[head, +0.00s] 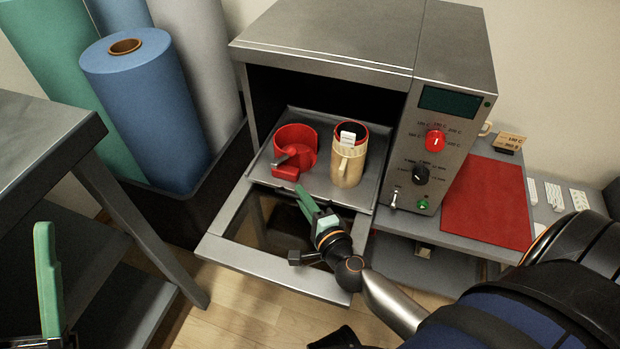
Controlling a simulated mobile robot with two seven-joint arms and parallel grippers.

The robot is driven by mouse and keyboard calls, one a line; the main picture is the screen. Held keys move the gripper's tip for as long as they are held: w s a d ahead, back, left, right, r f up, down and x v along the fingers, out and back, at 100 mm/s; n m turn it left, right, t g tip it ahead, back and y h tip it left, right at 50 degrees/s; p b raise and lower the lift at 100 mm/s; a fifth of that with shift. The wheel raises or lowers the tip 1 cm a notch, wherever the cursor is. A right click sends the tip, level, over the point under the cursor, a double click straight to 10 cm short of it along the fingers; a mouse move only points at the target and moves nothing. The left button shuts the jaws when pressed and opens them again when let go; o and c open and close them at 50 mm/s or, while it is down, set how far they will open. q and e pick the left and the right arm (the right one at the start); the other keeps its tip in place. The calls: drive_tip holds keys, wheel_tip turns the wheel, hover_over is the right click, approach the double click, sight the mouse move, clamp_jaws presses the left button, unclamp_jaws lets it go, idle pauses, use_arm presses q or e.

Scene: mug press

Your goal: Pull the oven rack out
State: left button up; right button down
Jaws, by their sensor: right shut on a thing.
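The oven rack (322,180) is a flat grey metal tray that sticks part way out of the open oven (340,45); its back lies in the dark chamber. A red mug press (294,150) stands on its left half. Beside it, a tan mug (347,168) with a red inside and a white piece at its rim stands upright. My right gripper (303,199), with green fingers, is shut on the front edge of the rack; the exact contact is small. My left gripper (47,265) is at the lower left, away from the oven, partly cut off; its opening is unclear.
The oven door (270,278) hangs open below the rack. Control knobs (435,140) are on the panel at right. A red mat (487,202) lies on the bench beyond. A grey table (45,135) and large rolls (145,105) stand at left.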

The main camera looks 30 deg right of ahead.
drive_tip(key=shift+s+a, duration=1.7)
drive_tip(key=shift+a, duration=0.3)
drive_tip(key=c, duration=0.9)
unclamp_jaws()
